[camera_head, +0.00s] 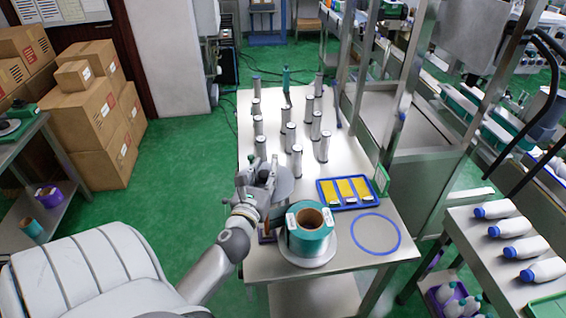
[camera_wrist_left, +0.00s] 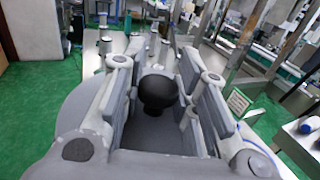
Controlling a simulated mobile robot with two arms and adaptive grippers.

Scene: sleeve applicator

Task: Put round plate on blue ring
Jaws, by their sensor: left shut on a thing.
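The round plate (camera_head: 284,184) is a grey disc. My left gripper (camera_head: 262,178) is shut on it above the steel table, left of the blue tray. In the left wrist view a black round knob (camera_wrist_left: 158,90) sits between the fingers, with the grey disc (camera_wrist_left: 72,108) spreading out around the gripper. The blue ring (camera_head: 375,234) lies flat and empty on the table's front right, apart from the plate. My right gripper is in neither view.
A teal roll (camera_head: 311,238) on a round metal base stands left of the ring. A blue tray (camera_head: 323,196) with yellow pieces lies behind the ring. Several silver cylinders (camera_head: 296,160) stand farther back on the steel table (camera_head: 345,262). A metal frame post rises at right.

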